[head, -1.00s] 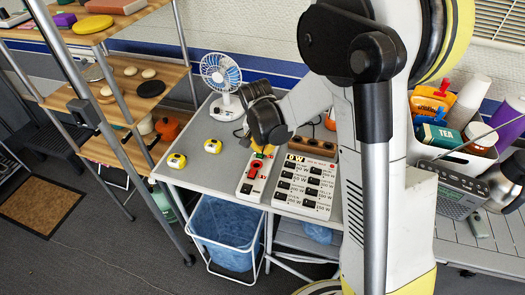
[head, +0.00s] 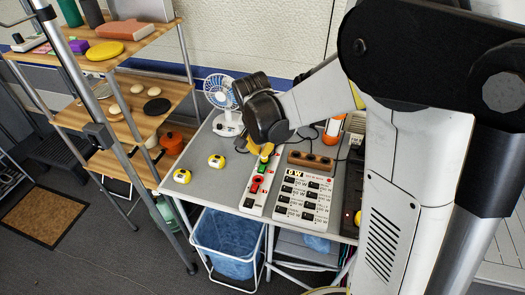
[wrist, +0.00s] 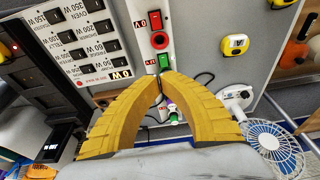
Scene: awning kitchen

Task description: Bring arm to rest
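My gripper (head: 264,150) hangs over the grey table at the far end of a white switch strip (head: 247,205). It looks empty. In the wrist view its yellow fingers (wrist: 160,80) curve together and meet at the tips, just beside a green switch (wrist: 164,62) on the strip. I cannot tell whether the tips touch the strip. A red switch (wrist: 159,40) lies just beyond the green one. My arm is bent, with its links filling the right side of the head view.
A white panel of wattage labels (head: 303,199) and a wooden block (head: 310,161) lie right of the strip. A wooden shelf (head: 150,107) is further left. A blue bin (head: 229,236) sits below.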

